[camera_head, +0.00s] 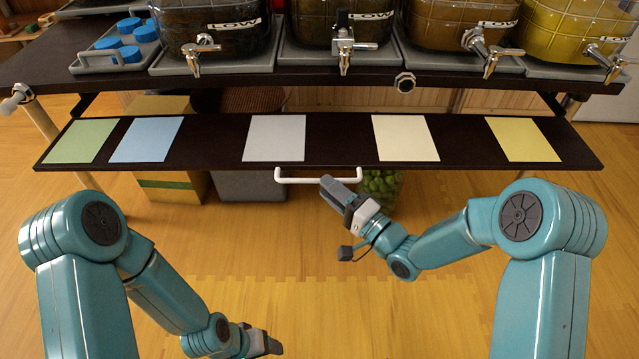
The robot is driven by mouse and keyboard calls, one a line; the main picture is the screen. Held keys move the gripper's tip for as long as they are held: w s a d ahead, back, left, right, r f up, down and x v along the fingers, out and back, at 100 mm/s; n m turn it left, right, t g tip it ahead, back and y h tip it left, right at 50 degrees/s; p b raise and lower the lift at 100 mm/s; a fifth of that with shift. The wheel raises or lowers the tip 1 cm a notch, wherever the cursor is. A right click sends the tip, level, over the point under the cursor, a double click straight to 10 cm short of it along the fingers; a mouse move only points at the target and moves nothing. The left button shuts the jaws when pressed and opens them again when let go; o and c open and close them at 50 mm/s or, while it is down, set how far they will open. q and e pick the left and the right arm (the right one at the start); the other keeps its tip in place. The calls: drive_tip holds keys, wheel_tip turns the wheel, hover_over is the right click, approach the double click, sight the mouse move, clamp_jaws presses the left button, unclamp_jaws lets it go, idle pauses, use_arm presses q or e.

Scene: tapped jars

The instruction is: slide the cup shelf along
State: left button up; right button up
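The cup shelf (340,135) is a long dark board below the table's front edge. It carries coloured rectangles: green (80,141), blue (147,139), grey (274,138), cream (404,138) and yellow (523,139). A white handle (318,179) is on its front edge, near the middle.
Several jars with metal taps (345,45) stand on grey bases on the dark table (300,80) above. A grey tray (112,58) with blue lids (130,54) is at left. A cardboard box (165,185), a grey bin (248,186) and a green-filled container (381,187) stand below the shelf.

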drive_tip(key=shift+x, duration=1.95)
clamp_jaws()
